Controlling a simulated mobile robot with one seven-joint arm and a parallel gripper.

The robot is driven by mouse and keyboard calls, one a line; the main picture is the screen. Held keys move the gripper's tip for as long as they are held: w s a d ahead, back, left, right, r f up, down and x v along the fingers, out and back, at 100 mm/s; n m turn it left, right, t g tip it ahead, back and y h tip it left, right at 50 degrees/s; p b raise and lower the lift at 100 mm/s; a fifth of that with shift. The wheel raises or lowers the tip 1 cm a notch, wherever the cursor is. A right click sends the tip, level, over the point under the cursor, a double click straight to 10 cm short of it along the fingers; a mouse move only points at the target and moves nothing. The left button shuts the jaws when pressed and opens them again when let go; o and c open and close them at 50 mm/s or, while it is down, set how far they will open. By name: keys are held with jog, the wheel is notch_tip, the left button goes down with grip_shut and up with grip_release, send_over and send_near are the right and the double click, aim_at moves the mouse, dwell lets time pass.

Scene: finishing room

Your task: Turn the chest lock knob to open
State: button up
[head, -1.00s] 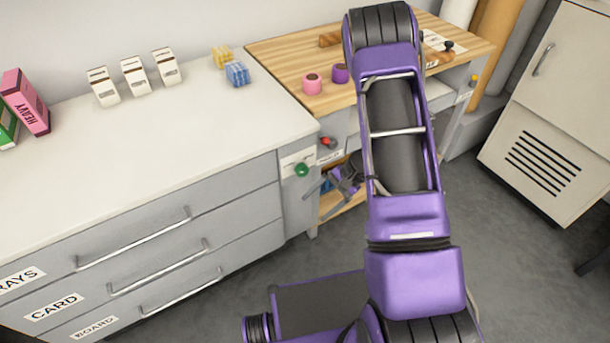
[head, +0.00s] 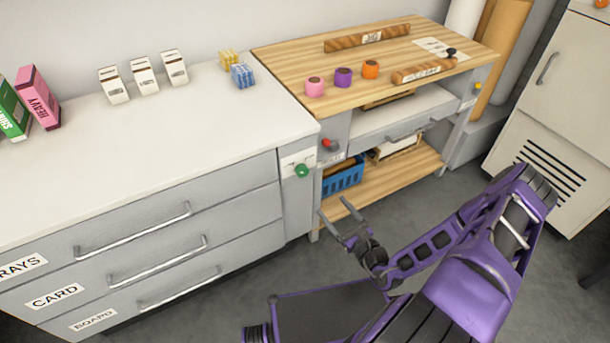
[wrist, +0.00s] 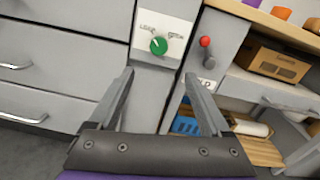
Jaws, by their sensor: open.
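The green chest lock knob (head: 302,170) sits on a white plate on the grey panel at the right end of the drawer chest (head: 150,180). In the wrist view the knob (wrist: 158,45) shows a pale mark towards its upper left, on the side of the plate's left word, which looks like LOCK. Another word is on the right. My gripper (head: 334,207) is open and empty, below and right of the knob in the head view. In the wrist view the knob is beyond and between the fingertips (wrist: 158,76), not touched.
A red knob (wrist: 205,41) is on the workbench (head: 375,60) just right of the chest. A blue crate (head: 343,177) stands on the bench's lower shelf. Drawer handles (head: 133,231) stick out on the left. Grey floor is open in front of the bench.

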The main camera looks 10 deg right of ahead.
aim_at(304, 173)
jog(key=b+x, duration=0.2)
jog(key=x, duration=1.4)
jog(key=shift+w+a, duration=0.2)
jog(key=shift+c, duration=0.4)
grip_shut()
